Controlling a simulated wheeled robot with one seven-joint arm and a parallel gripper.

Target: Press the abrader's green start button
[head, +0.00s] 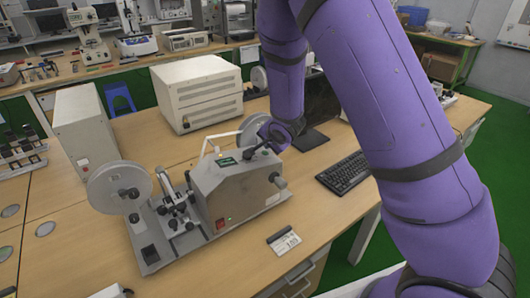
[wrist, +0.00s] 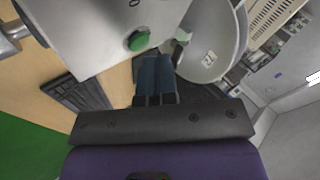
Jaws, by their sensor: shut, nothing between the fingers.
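The abrader (head: 230,192) is a grey machine on the wooden table, with reels, a red switch and a small dark green panel on top. Its round green start button (wrist: 138,40) sits on a light grey face in the wrist view; I cannot make it out in the head view. My gripper (wrist: 155,60) is shut and empty, its blue fingertips just below and right of the button in the picture. Whether they touch the machine I cannot tell. In the head view my gripper (head: 252,152) is at the abrader's top rear edge, partly hidden by my wrist.
A reel (wrist: 212,45) of the abrader stands close to the right of my fingers. A black keyboard (head: 343,172) and a small card (head: 284,241) lie on the table. A white cabinet (head: 198,88) and a beige box (head: 85,125) stand behind.

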